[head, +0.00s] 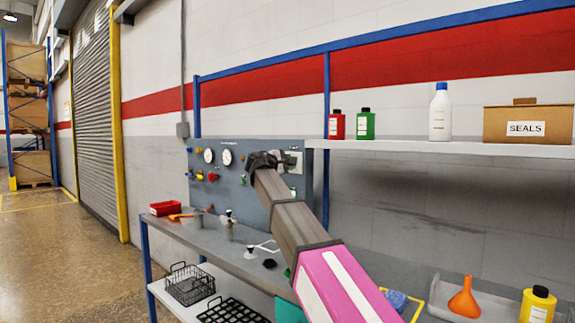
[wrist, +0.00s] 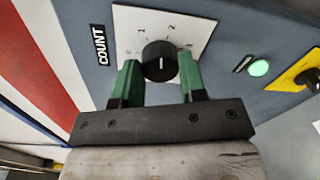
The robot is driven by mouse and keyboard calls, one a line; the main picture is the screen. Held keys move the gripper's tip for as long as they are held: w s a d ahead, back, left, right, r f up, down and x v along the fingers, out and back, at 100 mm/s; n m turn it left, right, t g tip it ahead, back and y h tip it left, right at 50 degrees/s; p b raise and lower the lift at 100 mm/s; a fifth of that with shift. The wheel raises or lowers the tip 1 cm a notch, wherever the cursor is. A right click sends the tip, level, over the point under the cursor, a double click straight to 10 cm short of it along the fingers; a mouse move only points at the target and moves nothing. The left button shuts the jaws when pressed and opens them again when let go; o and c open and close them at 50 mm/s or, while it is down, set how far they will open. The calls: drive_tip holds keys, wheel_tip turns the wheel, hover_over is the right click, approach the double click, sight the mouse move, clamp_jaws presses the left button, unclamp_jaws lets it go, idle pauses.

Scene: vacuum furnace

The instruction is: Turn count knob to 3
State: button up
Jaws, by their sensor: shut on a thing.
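The count knob (wrist: 159,61) is a round black knob on a white dial plate (wrist: 200,24) with printed numbers, beside a black COUNT label (wrist: 100,45). In the wrist view my gripper (wrist: 160,67) has one green finger on each side of the knob, shut on it. The numbers 1 and 2 show above the knob; other marks at its sides are hard to read. I cannot tell clearly which number the knob points to. In the head view my gripper (head: 264,160) is at the upper right of the grey panel (head: 228,176) and hides the knob.
A lit green button (wrist: 259,67) and a yellow plate with a black knob (wrist: 306,77) are to the right. Gauges (head: 209,155) and red and yellow controls fill the panel's left. A bench (head: 215,240) with small parts lies below; a shelf (head: 440,148) with bottles is at right.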

drive_tip(key=m, duration=0.6)
drive_tip(key=m+y, duration=0.1)
drive_tip(key=m, duration=0.5)
drive_tip(key=shift+s+f+m+t, duration=0.1)
drive_tip(key=shift+f+m+t, duration=0.05)
drive_tip(key=shift+m+t, duration=0.2)
drive_tip(key=shift+d+m, duration=0.1)
drive_tip(key=shift+m, duration=0.15)
drive_tip(key=o, duration=0.9)
drive_tip(key=v, duration=1)
drive_tip(key=shift+s+a+f, duration=0.1)
drive_tip(key=shift+s+a, duration=0.2)
